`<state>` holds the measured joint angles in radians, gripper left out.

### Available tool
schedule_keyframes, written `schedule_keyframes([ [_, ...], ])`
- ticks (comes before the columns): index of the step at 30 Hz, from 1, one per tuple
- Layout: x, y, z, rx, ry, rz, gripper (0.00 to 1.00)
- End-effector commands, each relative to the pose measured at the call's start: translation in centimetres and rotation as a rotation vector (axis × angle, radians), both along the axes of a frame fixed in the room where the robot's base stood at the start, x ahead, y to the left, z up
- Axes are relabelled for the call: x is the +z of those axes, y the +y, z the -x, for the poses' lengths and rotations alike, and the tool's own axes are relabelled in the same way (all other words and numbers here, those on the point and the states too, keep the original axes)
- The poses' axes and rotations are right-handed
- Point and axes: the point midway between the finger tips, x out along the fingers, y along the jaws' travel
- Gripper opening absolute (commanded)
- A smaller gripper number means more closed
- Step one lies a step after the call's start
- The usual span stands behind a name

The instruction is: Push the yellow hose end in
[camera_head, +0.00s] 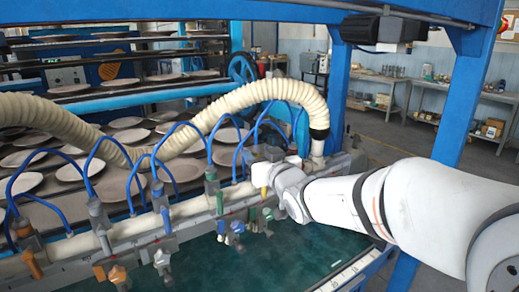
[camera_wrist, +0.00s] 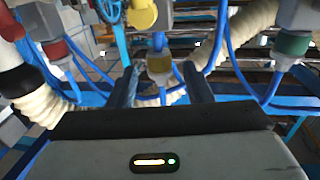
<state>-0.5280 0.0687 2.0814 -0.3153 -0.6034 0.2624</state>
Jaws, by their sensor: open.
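My gripper (camera_wrist: 160,72) is open, with its two dark fingers pointing away from the wrist camera. Between the fingers, in the picture, is a dull yellow hose end (camera_wrist: 159,64), with a blue hose behind it. I cannot tell whether the fingers touch it. A brighter yellow round part (camera_wrist: 142,14) is just above it at the top edge of the wrist view. In the head view my gripper (camera_head: 268,160) is at the pale manifold pipe, and a small yellow part (camera_head: 264,190) shows just below it. The hose end itself is hidden or too small there.
A red fitting (camera_wrist: 56,49) is to the left and a green fitting (camera_wrist: 292,42) to the right, with blue hoses around. A thick cream hose (camera_head: 270,92) arches over the manifold. A blue post (camera_head: 335,95) stands behind my arm. Plates lie on the racks (camera_head: 90,95).

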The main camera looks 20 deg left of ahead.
Motion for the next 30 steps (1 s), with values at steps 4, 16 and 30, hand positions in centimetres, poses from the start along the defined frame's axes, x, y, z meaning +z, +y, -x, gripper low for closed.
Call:
schedule_keyframes([
  [4,0.1,1.2,-1.3,0.0,0.001,-0.001,0.46],
  [16,0.0,1.8,-2.0,0.0,0.0,0.0,0.46],
  [30,0.0,1.8,-2.0,0.001,0.001,0.001,0.09],
])
